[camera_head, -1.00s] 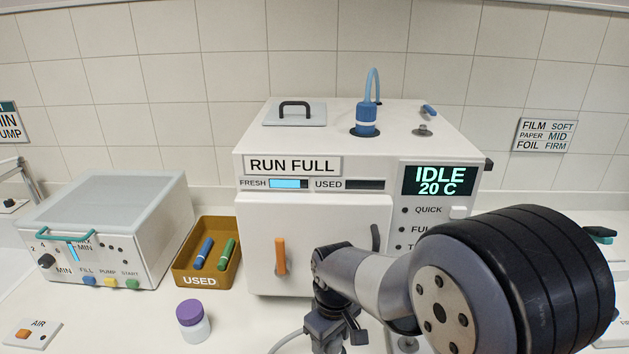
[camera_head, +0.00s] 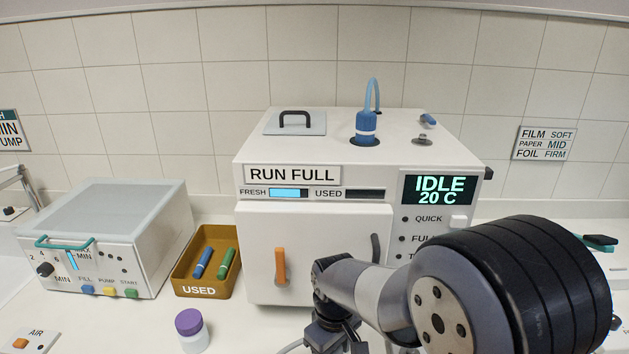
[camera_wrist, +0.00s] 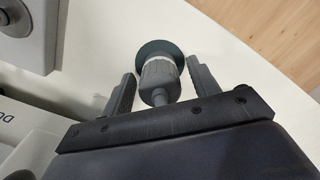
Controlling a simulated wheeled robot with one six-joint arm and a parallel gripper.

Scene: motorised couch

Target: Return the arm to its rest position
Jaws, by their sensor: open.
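My arm reaches in from the right in the head view, with a large black-and-grey joint in front and a slimmer grey link running left to the wrist in front of the white machine (camera_head: 310,222). In the wrist view my gripper (camera_wrist: 161,69) is open, with one dark finger on each side. A grey-and-white ribbed fitting with a dark round disc (camera_wrist: 153,48) shows between the fingers. The fingers look apart from it; I cannot tell how far beyond them it lies.
The machine's display (camera_head: 437,190) reads IDLE 20 C. Left of it are a brown USED tray (camera_head: 205,291) with a blue and a green stick, a purple-capped jar (camera_head: 192,338) and a white pump box (camera_head: 95,268). Wooden floor (camera_wrist: 265,35) shows beyond the counter edge.

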